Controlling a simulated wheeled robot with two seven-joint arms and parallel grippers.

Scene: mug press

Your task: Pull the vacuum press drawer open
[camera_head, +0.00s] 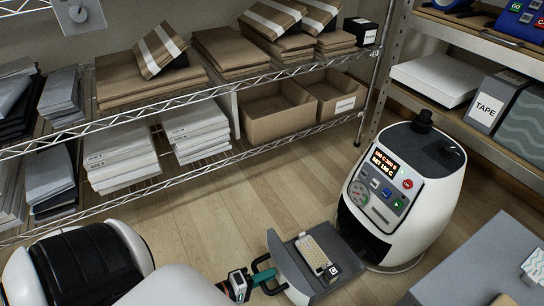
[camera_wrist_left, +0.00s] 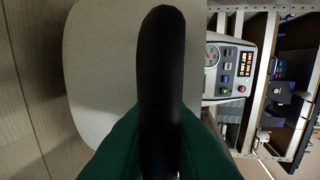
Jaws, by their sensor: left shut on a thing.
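The vacuum press (camera_head: 402,190) is a rounded white machine with a black top and a lit display, standing at the right of the head view. Its drawer (camera_head: 284,262) sticks out from the front toward the lower left, open. A beige mug-press insert or similar ribbed piece (camera_head: 316,253) and a small dark block with a white label (camera_head: 331,271) lie in it. My left gripper (camera_head: 264,278) has its green fingers shut on the black drawer handle (camera_head: 268,264). In the left wrist view the handle (camera_wrist_left: 161,70) runs between the fingers, before the pale drawer front (camera_wrist_left: 95,75).
A wire shelf (camera_head: 190,92) with stacked envelopes and cardboard boxes lines the back. A metal shelf (camera_head: 460,35) stands at the right. A grey surface (camera_head: 470,262) fills the lower right corner. Wooden floor (camera_head: 225,215) is clear left of the drawer.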

